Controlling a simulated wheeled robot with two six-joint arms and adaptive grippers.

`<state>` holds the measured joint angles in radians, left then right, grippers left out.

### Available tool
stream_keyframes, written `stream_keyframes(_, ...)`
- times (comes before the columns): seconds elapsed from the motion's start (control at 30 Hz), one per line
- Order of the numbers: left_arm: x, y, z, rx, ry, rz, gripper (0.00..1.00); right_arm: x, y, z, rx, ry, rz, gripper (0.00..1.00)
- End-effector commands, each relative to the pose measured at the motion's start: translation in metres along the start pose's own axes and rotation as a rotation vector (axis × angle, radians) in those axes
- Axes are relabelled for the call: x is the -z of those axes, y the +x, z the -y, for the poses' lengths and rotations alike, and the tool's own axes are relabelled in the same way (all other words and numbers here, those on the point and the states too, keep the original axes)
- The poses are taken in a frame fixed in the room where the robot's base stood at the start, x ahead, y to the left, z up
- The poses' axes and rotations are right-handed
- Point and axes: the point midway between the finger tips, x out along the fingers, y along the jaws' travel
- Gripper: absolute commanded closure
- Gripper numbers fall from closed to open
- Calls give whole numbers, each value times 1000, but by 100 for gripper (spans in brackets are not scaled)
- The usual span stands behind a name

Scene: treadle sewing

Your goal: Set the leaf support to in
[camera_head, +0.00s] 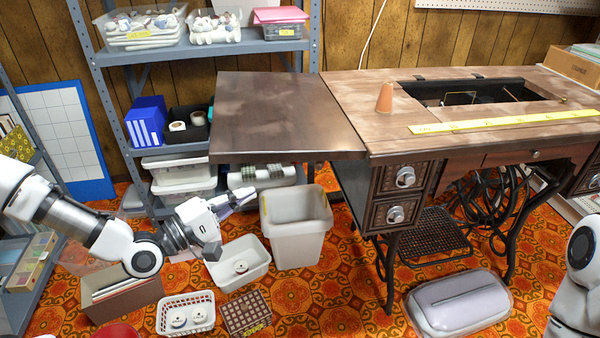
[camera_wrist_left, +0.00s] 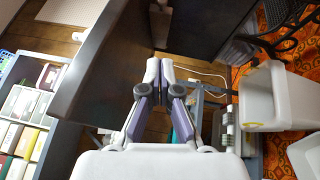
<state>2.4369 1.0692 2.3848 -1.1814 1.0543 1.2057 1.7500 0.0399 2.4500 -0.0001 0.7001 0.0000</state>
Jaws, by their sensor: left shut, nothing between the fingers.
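The leaf (camera_head: 285,112) is a dark wooden panel on the left end of the treadle sewing table (camera_head: 375,100). It stands out level with the tabletop. In the left wrist view the leaf (camera_wrist_left: 95,65) runs along the left side of the gripper. I cannot clearly make out the leaf support; the leaf hides the area under it in the head view. My left gripper (camera_head: 246,196) is below the leaf's front edge, pointing right, shut and empty. In the left wrist view its fingertips (camera_wrist_left: 160,68) are together. My right gripper is out of view.
A white bin (camera_head: 296,245) stands just right of my left gripper, under the leaf. A blue-grey shelf (camera_head: 110,58) is behind it. A white tray (camera_head: 238,280), a white basket and a brown box (camera_head: 122,300) are on the floor below. A terracotta cone (camera_head: 385,98) stands on the table.

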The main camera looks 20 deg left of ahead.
Motion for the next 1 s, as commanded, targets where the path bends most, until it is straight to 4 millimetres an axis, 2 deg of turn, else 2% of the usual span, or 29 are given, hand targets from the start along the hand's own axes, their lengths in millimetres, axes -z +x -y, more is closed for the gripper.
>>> stream_keyframes(0.27,0,34,7,7,8,5,100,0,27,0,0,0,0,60)
stream_keyframes(0.6,-1,97,7,5,10,6,100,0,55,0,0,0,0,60)
stream_keyframes(0.8,-22,118,5,5,5,3,100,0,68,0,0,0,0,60)
stream_keyframes(1.0,-28,124,2,2,1,0,100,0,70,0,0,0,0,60)
